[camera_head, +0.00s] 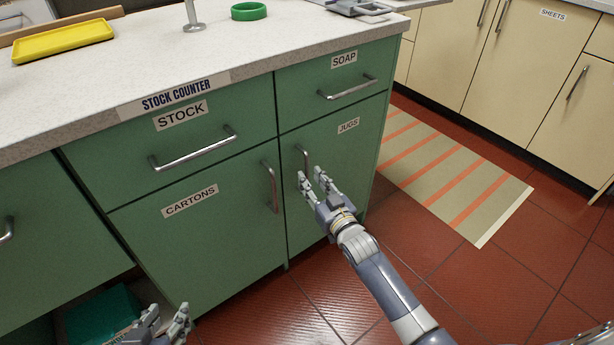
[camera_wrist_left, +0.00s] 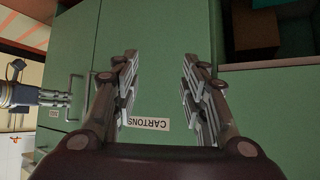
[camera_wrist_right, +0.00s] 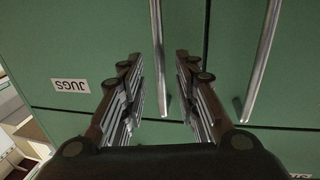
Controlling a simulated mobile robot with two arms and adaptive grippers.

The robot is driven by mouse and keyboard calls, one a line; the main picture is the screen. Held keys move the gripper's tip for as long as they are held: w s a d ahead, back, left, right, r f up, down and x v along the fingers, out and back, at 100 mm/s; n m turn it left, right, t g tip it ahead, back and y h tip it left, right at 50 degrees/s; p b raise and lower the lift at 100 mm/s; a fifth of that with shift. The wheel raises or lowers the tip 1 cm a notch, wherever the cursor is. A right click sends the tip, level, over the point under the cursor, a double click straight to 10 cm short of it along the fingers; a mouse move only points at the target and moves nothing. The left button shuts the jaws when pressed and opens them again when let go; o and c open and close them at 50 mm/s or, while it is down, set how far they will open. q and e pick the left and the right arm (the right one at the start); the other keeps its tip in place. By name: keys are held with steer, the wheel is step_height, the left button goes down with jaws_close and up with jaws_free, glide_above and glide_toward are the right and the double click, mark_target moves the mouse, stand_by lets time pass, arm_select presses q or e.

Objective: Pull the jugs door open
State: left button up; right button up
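The green jugs door (camera_head: 350,168) is closed, flush under the soap drawer, with a JUGS label (camera_head: 348,125). Its upright metal handle (camera_head: 305,157) is near the door's left edge. My right gripper (camera_head: 311,178) is open at the handle's lower part, fingers pointing at the door. In the right wrist view the handle (camera_wrist_right: 158,60) lies between the spread fingers, with gaps on both sides; contact cannot be seen. My left gripper (camera_head: 168,316) is low at the left, open and empty; in the left wrist view it faces the cartons door (camera_wrist_left: 160,75).
The cartons door handle (camera_head: 270,187) stands close left of the jugs handle. The stock drawer (camera_head: 215,125) and soap drawer (camera_head: 315,105) are closed above. An open compartment with a teal box (camera_head: 105,312) is lower left. Red floor and a striped mat (camera_head: 455,178) lie to the right.

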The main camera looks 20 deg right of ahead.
mark_target(308, 175)
steer(key=w, duration=0.2)
steer(key=shift+w+a+b, duration=0.2)
steer(key=shift+w+b, duration=0.1)
steer(key=shift+w, duration=0.4)
arm_select(q)
steer(key=w+r+t, duration=0.1)
steer(key=w+d+r+t, duration=0.1)
steer(key=w+r+t+h, duration=0.1)
steer(key=r, duration=0.1)
steer(key=shift+w+d, duration=0.25)
arm_select(e)
jaws_close()
